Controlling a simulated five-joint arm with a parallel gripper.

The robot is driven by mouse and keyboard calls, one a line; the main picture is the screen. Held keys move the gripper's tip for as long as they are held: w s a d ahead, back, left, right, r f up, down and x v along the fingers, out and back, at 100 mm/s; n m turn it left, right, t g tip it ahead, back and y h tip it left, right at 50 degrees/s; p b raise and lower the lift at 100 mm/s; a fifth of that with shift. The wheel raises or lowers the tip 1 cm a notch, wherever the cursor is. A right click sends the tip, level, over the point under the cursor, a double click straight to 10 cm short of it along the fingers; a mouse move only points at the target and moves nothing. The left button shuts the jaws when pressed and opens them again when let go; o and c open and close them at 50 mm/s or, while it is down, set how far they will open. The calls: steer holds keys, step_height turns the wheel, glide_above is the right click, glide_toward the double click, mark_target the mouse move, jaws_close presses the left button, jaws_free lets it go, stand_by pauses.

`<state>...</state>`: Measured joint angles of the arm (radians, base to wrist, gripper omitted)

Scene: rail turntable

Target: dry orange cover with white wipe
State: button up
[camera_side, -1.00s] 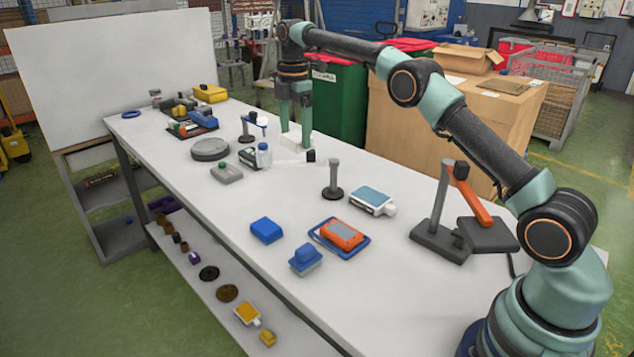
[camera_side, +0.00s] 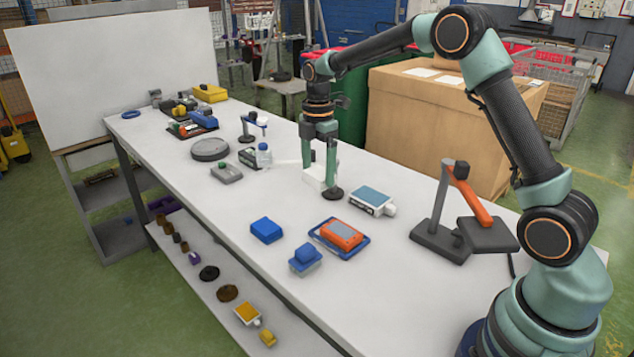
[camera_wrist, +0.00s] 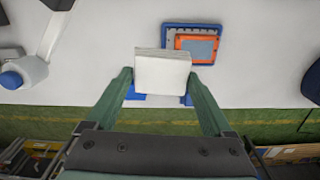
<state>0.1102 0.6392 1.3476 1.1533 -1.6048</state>
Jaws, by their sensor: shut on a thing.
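The orange cover (camera_side: 341,234) has a grey panel on top and lies in a blue tray (camera_side: 318,238) at the front middle of the table. In the wrist view the orange cover (camera_wrist: 213,41) sits beyond the wipe, a little right. My gripper (camera_side: 318,176) is shut on the white wipe (camera_side: 311,182), a thick white block between the fingers, behind the cover and apart from it. In the wrist view my gripper (camera_wrist: 159,78) has a finger at each side of the wipe (camera_wrist: 162,73). Whether the wipe touches the table is unclear.
A blue box (camera_side: 266,230) and a blue-topped block (camera_side: 305,258) lie left of the tray. A blue-screened white device (camera_side: 372,199) and a grey stand with an orange arm (camera_side: 472,195) are right. A small post's dark base (camera_side: 333,193) shows by my gripper.

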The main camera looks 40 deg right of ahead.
steer(key=shift+s+a+f, duration=0.1)
steer(key=shift+s+f, duration=0.45)
steer(key=shift+s, duration=0.3)
steer(key=shift+s+f, duration=0.5)
steer(key=shift+s, duration=0.3)
glide_above(327, 223)
steer(key=shift+f, duration=3.05)
steer(key=shift+s+f, duration=0.15)
steer(key=shift+f, duration=0.7)
steer(key=shift+s+r, duration=0.1)
steer(key=shift+s, duration=3.9)
steer(key=shift+w, duration=4.25)
steer(key=shift+r, duration=3.95)
